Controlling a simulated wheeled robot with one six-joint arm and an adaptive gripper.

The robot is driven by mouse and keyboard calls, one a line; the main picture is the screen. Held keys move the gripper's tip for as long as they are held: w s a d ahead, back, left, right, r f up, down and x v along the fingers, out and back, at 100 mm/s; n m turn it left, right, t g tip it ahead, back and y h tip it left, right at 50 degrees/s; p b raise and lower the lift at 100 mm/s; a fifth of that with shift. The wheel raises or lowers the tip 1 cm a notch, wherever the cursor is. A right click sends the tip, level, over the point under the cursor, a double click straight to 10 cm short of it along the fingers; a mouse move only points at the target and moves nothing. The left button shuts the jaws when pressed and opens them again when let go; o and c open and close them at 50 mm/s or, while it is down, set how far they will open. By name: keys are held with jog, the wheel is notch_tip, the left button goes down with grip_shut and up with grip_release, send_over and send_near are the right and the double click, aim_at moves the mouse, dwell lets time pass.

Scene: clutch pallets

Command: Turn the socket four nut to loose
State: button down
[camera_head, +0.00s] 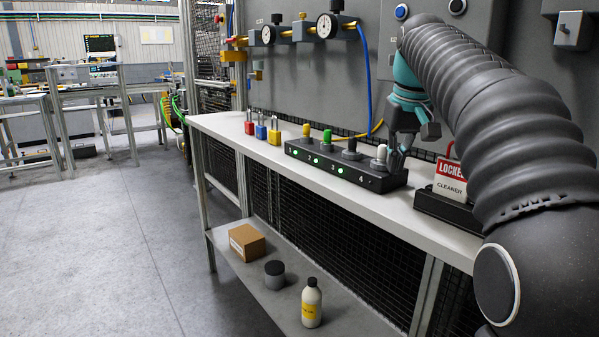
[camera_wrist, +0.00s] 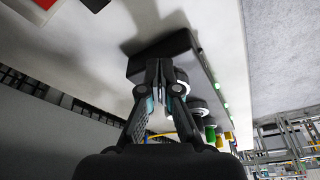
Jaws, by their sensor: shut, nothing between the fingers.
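The black socket block (camera_head: 345,172) lies on the bench shelf, with yellow, green, dark and white plugs in a row. Socket four, at the right end by the label 4, holds the white-topped plug (camera_head: 379,156) on a grey nut. My gripper (camera_head: 396,162) points down just right of this plug, its fingers shut and empty. In the wrist view the fingertips (camera_wrist: 164,75) are together over the block's end, beside the white plug (camera_wrist: 183,76). The fingers partly hide the nut, and I cannot tell whether they touch it.
A red-and-white "LOCKED" cleaner sign (camera_head: 450,180) stands in a dark holder close right of the block. Red, blue and yellow padlocks (camera_head: 261,129) stand to the left. A blue hose (camera_head: 366,75) hangs behind. The bench strip (camera_head: 225,126) left of the padlocks is clear.

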jog(key=shift+d, duration=0.1)
dwell(0.6)
jog(key=shift+s+d, duration=0.15)
jog(key=shift+s, duration=0.1)
jog(key=shift+w+v, duration=0.25)
jog(key=shift+v, duration=0.7)
jog(key=shift+w+v, duration=0.2)
jog(key=shift+v, duration=0.8)
jog(key=shift+w+v, duration=0.25)
jog(key=shift+v, duration=0.7)
jog(key=shift+r, duration=0.2)
jog(key=a, duration=0.1)
jog(key=a+r, duration=0.1)
jog(key=a, duration=0.1)
jog(key=shift+a, duration=0.2)
jog(key=shift+s+f+b+x, duration=0.1)
jog(key=shift+s+b+x, duration=0.25)
jog(key=shift+x, duration=0.8)
jog(key=shift+s+f+b+x, duration=0.15)
jog(key=shift+b+x, duration=0.25)
jog(key=shift+x, duration=0.75)
jog(key=shift+s+r+b+x, duration=0.1)
jog(key=shift+s+b+x, duration=0.3)
jog(key=shift+x, duration=0.75)
jog(key=shift+w+d, duration=0.1)
jog(key=shift+w, duration=0.1)
jog(key=shift+d+p, duration=0.65)
jog(key=shift+p, duration=0.55)
jog(key=shift+w+d, duration=0.15)
jog(key=shift+d, duration=0.55)
